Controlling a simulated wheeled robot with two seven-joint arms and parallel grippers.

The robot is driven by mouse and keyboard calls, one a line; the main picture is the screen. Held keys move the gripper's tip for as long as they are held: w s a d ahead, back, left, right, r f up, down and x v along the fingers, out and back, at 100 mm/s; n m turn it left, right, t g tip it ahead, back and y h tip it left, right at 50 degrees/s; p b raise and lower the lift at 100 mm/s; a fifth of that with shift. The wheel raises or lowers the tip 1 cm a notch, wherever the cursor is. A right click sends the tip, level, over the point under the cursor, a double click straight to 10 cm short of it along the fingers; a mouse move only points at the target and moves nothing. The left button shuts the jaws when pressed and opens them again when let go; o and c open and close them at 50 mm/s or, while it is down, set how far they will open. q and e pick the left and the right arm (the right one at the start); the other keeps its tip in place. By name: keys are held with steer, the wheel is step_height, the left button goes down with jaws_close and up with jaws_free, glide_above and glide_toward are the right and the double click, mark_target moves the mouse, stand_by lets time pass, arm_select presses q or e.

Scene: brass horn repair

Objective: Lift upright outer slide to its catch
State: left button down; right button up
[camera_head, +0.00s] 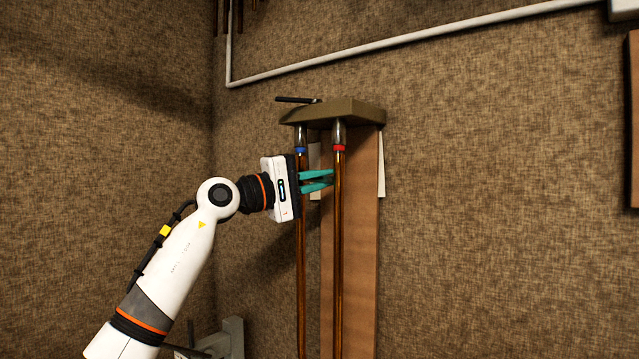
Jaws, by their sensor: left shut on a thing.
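The upright outer slide shows as two long brass-brown tubes, the right one (338,250) with a red band near its top and the left one (301,270) with a blue band. Both run down out of the picture. Their tops meet grey metal sleeves under an olive-brown bracket (350,112), which has a small dark lever (297,100) on top at its left. My left gripper (332,180) comes in from the left a little below the bands. Its teal fingers are shut on the slide, tips at the right tube; the gripper body hides part of the left tube. My right gripper is out of view.
A wooden backboard (362,240) stands behind the tubes, with pale sheets at its edges. A white pipe (400,46) crosses the wall above. A grey block (231,338) stands at the lower left.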

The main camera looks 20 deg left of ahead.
arm_select(q)
steer(key=shift+s+a+r, duration=0.1)
steer(key=shift+s+r, duration=0.05)
steer(key=shift+r, duration=0.3)
steer(key=c, duration=1.8)
jaws_free()
steer(key=o, duration=0.3)
steer(key=shift+f, duration=0.1)
steer(key=shift+f, duration=0.15)
steer(key=b+v, duration=0.6)
steer(key=v, duration=0.5)
steer(key=shift+s+a, duration=0.2)
steer(key=shift+s, duration=0.05)
